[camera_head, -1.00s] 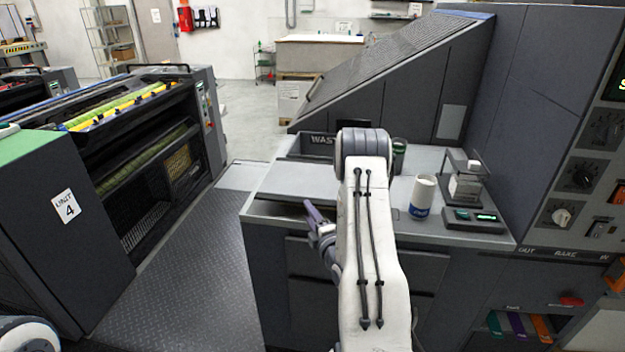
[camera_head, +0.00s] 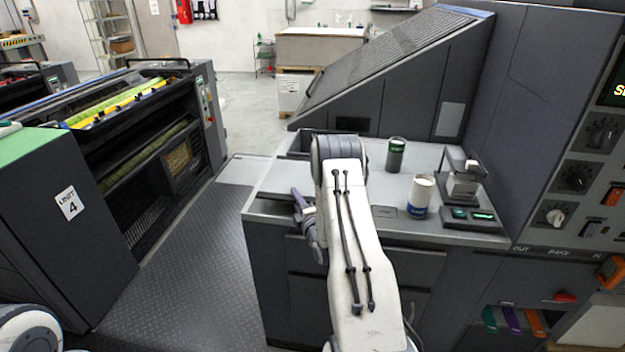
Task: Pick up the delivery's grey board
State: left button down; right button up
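I cannot make out the delivery's grey board for certain. The grey counter (camera_head: 405,170) spans the middle, and a small flat dark grey piece (camera_head: 384,211) lies near its front edge, partly beside my arm. My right gripper (camera_head: 297,199) is at the counter's front left edge, with purple-grey fingers pointing up and away. My white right forearm hides part of the counter, and the small view of the fingers does not show whether they are open. My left gripper is out of view.
On the counter stand a green-banded dark jar (camera_head: 396,155), a white and blue can (camera_head: 420,197) and a small scale-like device (camera_head: 464,190). A control panel (camera_head: 590,150) rises at right. Unit 4 (camera_head: 66,215) stands at left, with a clear tread-plate floor (camera_head: 195,255) between.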

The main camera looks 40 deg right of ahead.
grip_shut()
jog(key=shift+r, duration=0.15)
